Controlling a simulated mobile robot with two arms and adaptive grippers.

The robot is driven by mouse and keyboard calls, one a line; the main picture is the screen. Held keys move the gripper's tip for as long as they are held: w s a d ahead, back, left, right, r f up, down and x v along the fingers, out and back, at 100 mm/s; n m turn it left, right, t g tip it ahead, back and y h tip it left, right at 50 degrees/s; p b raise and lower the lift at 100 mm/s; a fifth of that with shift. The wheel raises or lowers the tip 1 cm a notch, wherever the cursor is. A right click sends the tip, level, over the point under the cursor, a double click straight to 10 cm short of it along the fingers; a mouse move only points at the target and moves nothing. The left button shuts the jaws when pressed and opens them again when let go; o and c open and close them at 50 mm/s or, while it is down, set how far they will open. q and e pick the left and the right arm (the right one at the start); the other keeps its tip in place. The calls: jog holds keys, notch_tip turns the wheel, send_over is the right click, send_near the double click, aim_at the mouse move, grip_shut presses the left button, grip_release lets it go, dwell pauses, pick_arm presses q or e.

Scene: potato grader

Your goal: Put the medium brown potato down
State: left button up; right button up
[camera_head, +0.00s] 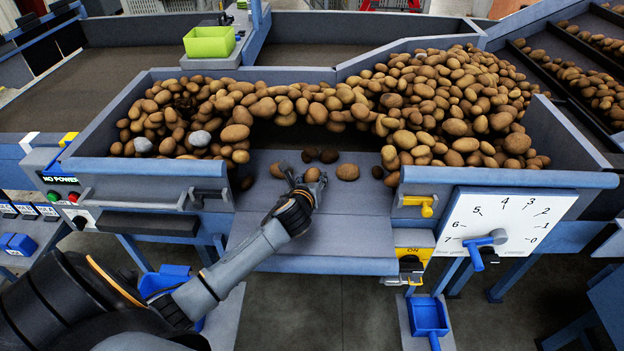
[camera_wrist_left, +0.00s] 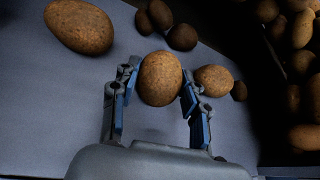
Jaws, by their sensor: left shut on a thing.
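My left gripper (camera_head: 304,182) reaches from the lower left over the grey-blue sorting shelf (camera_head: 310,228). It is shut on the medium brown potato (camera_head: 312,174). In the left wrist view the same potato (camera_wrist_left: 160,78) sits between the two blue-padded fingers. I cannot tell whether it touches the shelf. A larger brown potato (camera_wrist_left: 80,25) lies apart from it at the upper left of that view. Another brown potato (camera_wrist_left: 213,79) lies just right of the fingers. My right gripper is in neither view.
Dark potatoes (camera_head: 329,156) lie behind the held one. A big heap of potatoes (camera_head: 440,95) fills the bin behind and to the right. A dial panel (camera_head: 508,225) stands right of the shelf. The shelf's front part is clear. A green box (camera_head: 209,42) stands at the back.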

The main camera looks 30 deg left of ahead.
pick_arm(q)
jog(key=shift+f, duration=0.2)
jog(key=o, duration=1.2)
jog(key=shift+r, duration=0.1)
jog(key=shift+r, duration=0.15)
jog(key=shift+s+d, duration=0.15)
jog(key=shift+s, duration=0.25)
jog(key=v, duration=1.1)
jog(key=shift+r, duration=0.1)
jog(key=shift+s, duration=0.1)
